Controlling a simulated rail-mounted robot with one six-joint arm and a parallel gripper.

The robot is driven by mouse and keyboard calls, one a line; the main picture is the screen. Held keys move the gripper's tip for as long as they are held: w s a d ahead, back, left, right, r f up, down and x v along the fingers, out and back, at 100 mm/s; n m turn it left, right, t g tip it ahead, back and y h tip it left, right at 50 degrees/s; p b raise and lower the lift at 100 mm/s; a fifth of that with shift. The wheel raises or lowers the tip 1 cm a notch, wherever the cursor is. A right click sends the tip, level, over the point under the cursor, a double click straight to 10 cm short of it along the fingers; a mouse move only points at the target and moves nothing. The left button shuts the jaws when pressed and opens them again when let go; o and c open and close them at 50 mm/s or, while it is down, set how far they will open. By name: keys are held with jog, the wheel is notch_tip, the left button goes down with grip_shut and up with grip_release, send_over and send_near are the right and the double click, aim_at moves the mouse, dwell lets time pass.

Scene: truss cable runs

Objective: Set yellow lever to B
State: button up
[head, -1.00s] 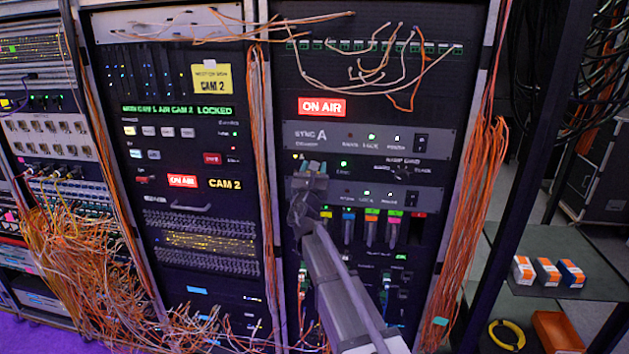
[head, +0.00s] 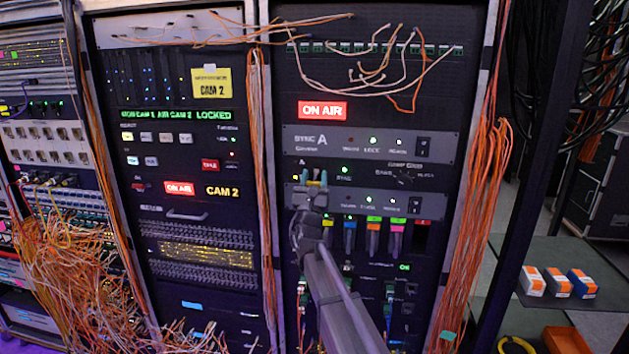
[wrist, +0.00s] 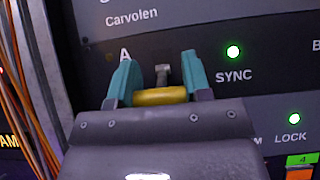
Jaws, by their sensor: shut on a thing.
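The yellow lever (wrist: 160,97) has a yellow grip on a short metal stem, which shows just above the grip in the wrist view. My gripper (wrist: 162,90) has its two teal fingers on either side of the yellow grip and is shut on it. A letter A (wrist: 125,55) is printed up and left of the stem. No B position mark for this lever can be made out; my gripper hides the panel below. In the head view my gripper (head: 315,180) is at the left of the right-hand rack, and the lever is too small to make out clearly.
A green SYNC light (wrist: 232,51) is lit right of the lever. The SYNC A panel (head: 366,144) is above my gripper. Coloured faders (head: 372,235) are below right. Orange cables (head: 258,150) hang close on the left. Boxes (head: 557,282) sit on a shelf at the right.

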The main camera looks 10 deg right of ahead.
jog(key=o, duration=0.9)
jog(key=b+v, duration=0.7)
jog(key=v, duration=0.4)
jog(key=shift+d, duration=0.1)
